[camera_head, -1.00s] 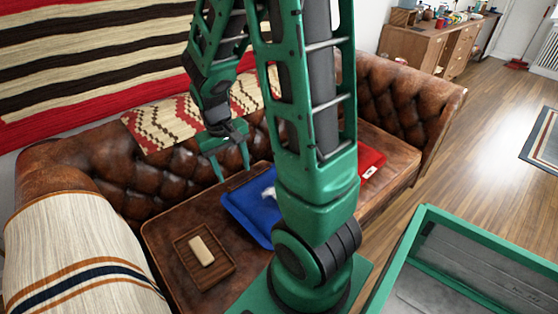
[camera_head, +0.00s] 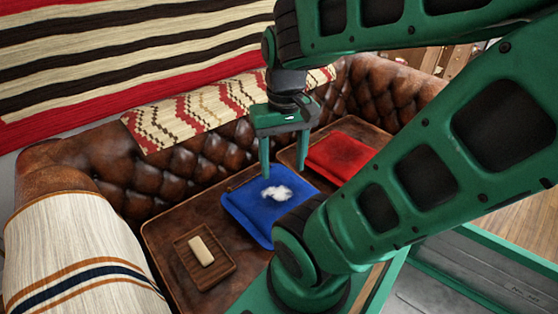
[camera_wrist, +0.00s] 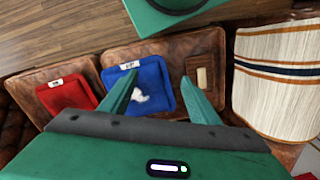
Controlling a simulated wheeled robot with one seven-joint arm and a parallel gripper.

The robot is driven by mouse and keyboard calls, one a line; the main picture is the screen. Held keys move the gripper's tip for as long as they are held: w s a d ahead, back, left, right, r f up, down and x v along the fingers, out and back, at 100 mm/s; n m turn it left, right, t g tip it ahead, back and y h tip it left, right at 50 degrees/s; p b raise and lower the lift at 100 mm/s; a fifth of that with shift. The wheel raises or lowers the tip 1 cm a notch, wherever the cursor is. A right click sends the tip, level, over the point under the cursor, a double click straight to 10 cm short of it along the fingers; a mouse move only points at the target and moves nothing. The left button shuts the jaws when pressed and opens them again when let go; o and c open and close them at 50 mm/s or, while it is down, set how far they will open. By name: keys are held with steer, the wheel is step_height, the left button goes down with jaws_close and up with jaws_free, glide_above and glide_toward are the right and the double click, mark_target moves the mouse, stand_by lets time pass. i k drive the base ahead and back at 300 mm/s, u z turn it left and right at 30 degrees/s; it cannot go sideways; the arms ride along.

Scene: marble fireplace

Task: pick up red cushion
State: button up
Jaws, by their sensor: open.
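The red cushion (camera_head: 340,155) lies flat on the right part of the brown leather sofa seat. It also shows at the left in the wrist view (camera_wrist: 66,95). My gripper (camera_head: 284,172) is open and empty, pointing down above the sofa. Its fingers (camera_wrist: 160,95) hang over the blue cushion rather than the red one, and the red cushion is to the right of them in the head view. My arm covers part of the sofa's right side in the head view.
A blue cushion (camera_head: 250,212) with a white patch lies beside the red one. A wooden tray (camera_head: 226,269) holding a pale block (camera_head: 201,251) sits at the left of the seat. The tufted sofa back (camera_head: 200,175) rises behind. A striped blanket (camera_head: 75,255) covers the left armrest.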

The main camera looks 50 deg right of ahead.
mark_target(337, 156)
steer(key=z, duration=0.05)
steer(key=k, duration=0.5)
steer(key=z, duration=3.65)
steer(key=i, duration=0.65)
steer(key=u, duration=1.45)
